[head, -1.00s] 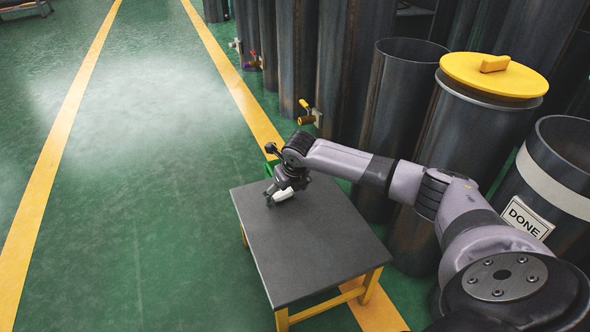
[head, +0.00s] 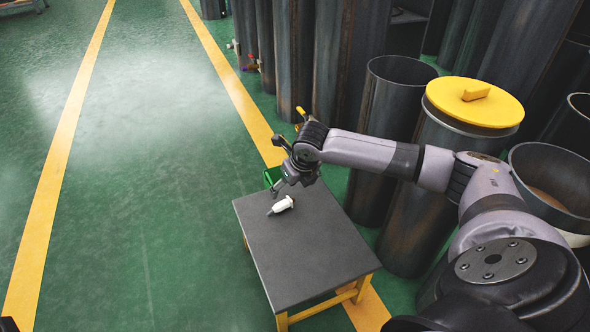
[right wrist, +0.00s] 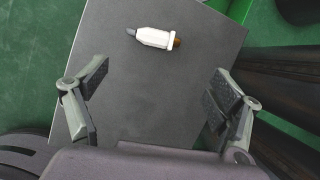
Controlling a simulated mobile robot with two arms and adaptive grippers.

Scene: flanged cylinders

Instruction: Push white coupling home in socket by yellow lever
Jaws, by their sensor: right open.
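The white coupling (head: 283,204) lies on its side on the dark top of a small table (head: 300,250), near its far end. In the right wrist view the coupling (right wrist: 155,38) shows a dark tip at its left and a brown end at its right. My right gripper (head: 281,183) is just beyond the coupling in the head view, apart from it. In the right wrist view its fingers (right wrist: 158,84) are spread with nothing between them. The yellow lever (head: 300,112) shows behind my right arm; its socket is hidden there. My left gripper is not in view.
Dark upright cylinders (head: 389,130) stand close along the right of the table. One has a yellow lid (head: 474,102). Other small fittings (head: 253,62) stick out farther back. A green item (head: 270,177) is at the table's far edge. Green floor at left is clear.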

